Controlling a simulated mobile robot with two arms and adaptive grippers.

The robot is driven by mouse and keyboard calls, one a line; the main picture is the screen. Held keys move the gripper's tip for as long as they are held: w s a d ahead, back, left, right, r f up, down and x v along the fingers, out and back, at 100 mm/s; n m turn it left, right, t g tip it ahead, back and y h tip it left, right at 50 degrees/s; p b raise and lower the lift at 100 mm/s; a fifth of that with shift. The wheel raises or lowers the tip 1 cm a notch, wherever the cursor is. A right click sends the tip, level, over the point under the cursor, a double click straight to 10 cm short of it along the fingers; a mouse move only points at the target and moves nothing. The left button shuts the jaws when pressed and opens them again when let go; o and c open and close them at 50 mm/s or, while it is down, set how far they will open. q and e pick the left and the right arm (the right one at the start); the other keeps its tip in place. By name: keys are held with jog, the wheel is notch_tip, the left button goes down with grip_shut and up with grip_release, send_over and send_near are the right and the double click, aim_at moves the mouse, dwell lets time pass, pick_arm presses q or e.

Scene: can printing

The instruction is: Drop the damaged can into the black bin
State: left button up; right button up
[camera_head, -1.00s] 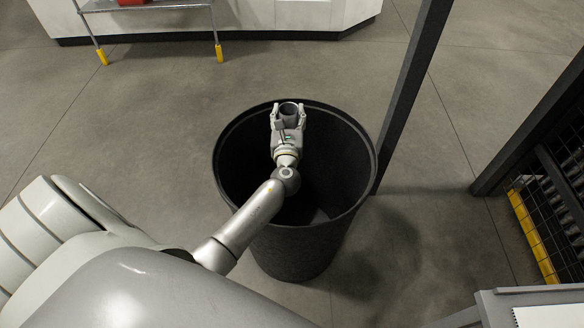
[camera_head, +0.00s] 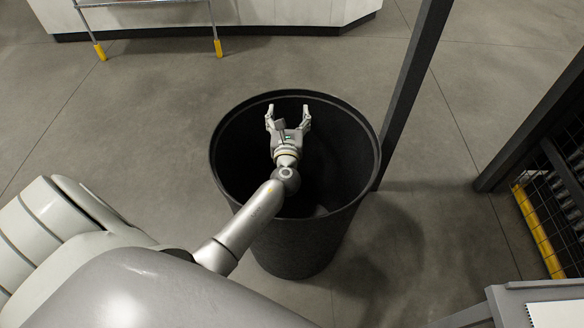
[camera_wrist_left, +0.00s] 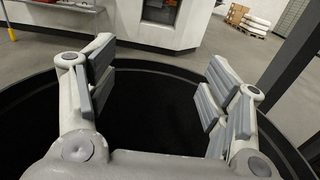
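The black bin (camera_head: 350,206) stands on the floor in the middle of the head view, and its dark rim also shows in the left wrist view (camera_wrist_left: 160,68). My left gripper (camera_head: 288,112) is over the bin's opening, inside the far part of the rim as seen from above. Its fingers are spread wide with nothing between them. In the left wrist view the gripper (camera_wrist_left: 158,92) is also open and empty above the dark interior. The damaged can is not visible in either current view; the bin's inside is too dark to make it out. My right gripper is not in view.
A dark post (camera_head: 408,95) rises close to the bin's right side. A dark frame with yellow edging (camera_head: 537,230) stands at the right. A white machine base (camera_head: 230,14) is at the back. Open floor (camera_head: 130,110) lies left of the bin.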

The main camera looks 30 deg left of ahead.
pick_arm(q)
jog(key=v, duration=1.2)
jog(key=shift+d+f, duration=0.1)
jog(key=shift+f, duration=0.05)
dwell(0.3)
